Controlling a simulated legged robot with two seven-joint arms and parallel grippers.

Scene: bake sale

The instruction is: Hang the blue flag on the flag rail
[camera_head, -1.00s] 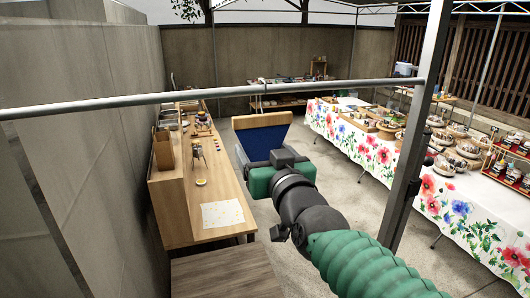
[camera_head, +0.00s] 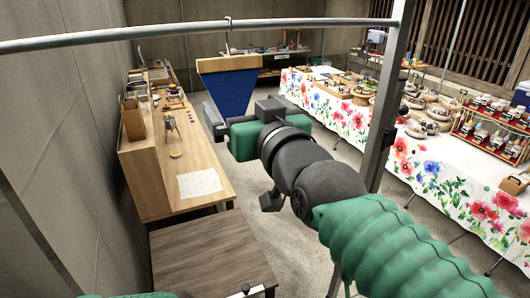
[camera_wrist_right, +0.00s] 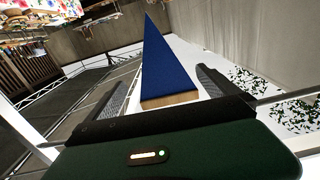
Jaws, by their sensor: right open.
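The flag rail (camera_head: 170,29) is a grey bar that crosses the top of the head view. A thin hook (camera_head: 228,38) hangs over it. The blue flag (camera_head: 229,92) is a triangle, point down, under a wooden bar (camera_head: 229,64). The hook reaches the middle of that bar in the picture. My right gripper (camera_head: 213,118) is open in front of the flag's lower part, which it partly hides. In the right wrist view the flag (camera_wrist_right: 157,55) shows beyond and between the two spread fingers. I cannot tell whether they touch it.
A wooden counter (camera_head: 150,165) runs along the wall at left. A flowered table (camera_head: 410,160) with goods stands at right. A grey post (camera_head: 385,115) rises just right of my right arm. A brown tabletop (camera_head: 205,250) is in front. Open floor lies between.

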